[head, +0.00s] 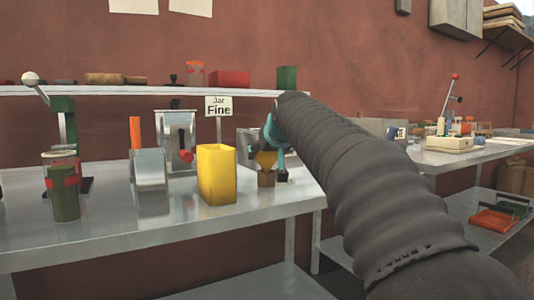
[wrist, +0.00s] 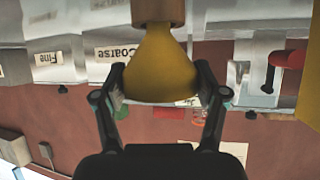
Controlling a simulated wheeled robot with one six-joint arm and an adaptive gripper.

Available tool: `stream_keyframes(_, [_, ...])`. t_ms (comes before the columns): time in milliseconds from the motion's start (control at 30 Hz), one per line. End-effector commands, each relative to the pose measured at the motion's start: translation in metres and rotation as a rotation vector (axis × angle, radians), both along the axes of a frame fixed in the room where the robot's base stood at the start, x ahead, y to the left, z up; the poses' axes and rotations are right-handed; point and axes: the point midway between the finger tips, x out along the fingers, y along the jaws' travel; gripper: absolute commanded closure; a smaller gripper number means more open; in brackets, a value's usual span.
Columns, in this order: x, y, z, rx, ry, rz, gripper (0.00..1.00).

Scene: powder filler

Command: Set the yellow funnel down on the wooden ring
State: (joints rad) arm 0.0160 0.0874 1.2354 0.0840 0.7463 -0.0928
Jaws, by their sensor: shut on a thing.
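My gripper (head: 276,136) is near the right end of the bench, partly hidden behind my own arm. It is shut on the yellow funnel (head: 266,159), with the fingers at either side of its wide end in the wrist view (wrist: 160,78). The wooden ring (head: 266,180) is directly below the funnel on the bench. The wrist view is upside down and shows the wooden ring (wrist: 158,10) at the funnel's narrow end. The two look lined up and meet in the picture. I cannot tell if the funnel's weight rests on the ring.
A tall yellow container (head: 216,176) stands left of the ring. A shelf (head: 150,91) with small items runs above the bench. Another table (head: 455,155) is at the right.

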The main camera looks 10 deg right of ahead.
Motion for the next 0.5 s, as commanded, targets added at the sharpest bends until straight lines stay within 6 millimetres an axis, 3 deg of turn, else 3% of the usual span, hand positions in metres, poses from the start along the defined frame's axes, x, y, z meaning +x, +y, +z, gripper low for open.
stream_keyframes(500, [-0.0002, 0.0001, -0.0090, 0.000, 0.000, 0.000, 0.68])
